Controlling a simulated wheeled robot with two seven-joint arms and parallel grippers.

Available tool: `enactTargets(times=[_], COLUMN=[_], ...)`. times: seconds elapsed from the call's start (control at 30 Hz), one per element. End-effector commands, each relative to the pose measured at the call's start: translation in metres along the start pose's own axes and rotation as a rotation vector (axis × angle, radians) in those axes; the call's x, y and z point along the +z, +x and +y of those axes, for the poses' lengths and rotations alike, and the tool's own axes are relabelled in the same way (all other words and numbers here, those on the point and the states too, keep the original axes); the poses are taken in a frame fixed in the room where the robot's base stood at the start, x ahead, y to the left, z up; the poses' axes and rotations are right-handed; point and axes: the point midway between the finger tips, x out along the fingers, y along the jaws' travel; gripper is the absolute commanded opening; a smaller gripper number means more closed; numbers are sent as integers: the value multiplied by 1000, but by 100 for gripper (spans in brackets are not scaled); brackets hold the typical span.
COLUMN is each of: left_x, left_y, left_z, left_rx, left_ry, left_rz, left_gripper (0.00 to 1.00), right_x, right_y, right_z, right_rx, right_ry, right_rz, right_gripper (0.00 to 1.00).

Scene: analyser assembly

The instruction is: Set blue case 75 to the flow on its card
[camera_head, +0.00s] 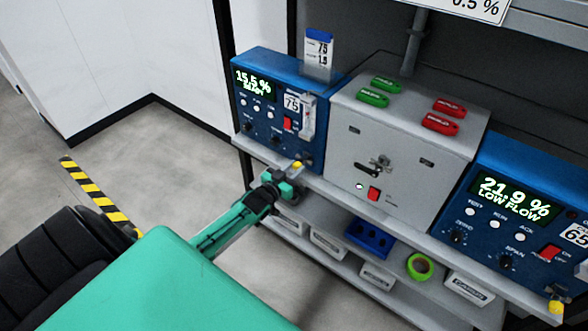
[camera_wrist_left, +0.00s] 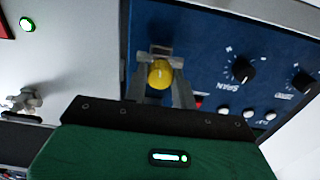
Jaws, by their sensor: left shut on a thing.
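Blue case 75 (camera_head: 262,118) stands at the left end of the shelf. Its display reads 15.5 % with a second line below that I cannot read surely. A card (camera_head: 318,50) on top of it shows 75 and 1.5. A clear flow tube (camera_head: 308,116) is on its front right. My left gripper (camera_head: 294,172) is at the case's lower right front, shut on a yellow knob (camera_head: 298,164). In the left wrist view the yellow knob (camera_wrist_left: 160,73) sits between the two fingers, before the blue panel (camera_wrist_left: 210,60). My right gripper is not in view.
A grey box (camera_head: 395,140) with a black handle stands right of the case, with green and red tags on top. Blue case 65 (camera_head: 520,220) at right reads 21.9 % LOW FLOW. The lower shelf holds white boxes, a blue rack (camera_head: 369,240) and green tape (camera_head: 420,266).

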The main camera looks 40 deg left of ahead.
Motion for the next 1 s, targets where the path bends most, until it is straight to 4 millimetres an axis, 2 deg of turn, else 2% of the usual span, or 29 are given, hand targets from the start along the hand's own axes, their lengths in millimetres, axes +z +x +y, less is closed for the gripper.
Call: enactTargets(times=[0.3,0.83,0.87,0.93,1.0], left_x=[2,2,2,2,2], left_y=[-1,-1,-1,-1,-1], left_z=[0,0,0,0,0], left_rx=[0,0,0,0,0], left_ry=[-112,-133,-132,-132,-132], left_rz=[-3,-4,-4,-4,-3], left_gripper=[4,4,33,46,49], right_x=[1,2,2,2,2], right_y=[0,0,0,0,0], right_z=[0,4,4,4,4], right_rx=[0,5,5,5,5], right_ry=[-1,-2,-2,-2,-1], right_rz=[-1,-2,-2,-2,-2], right_gripper=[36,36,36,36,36])
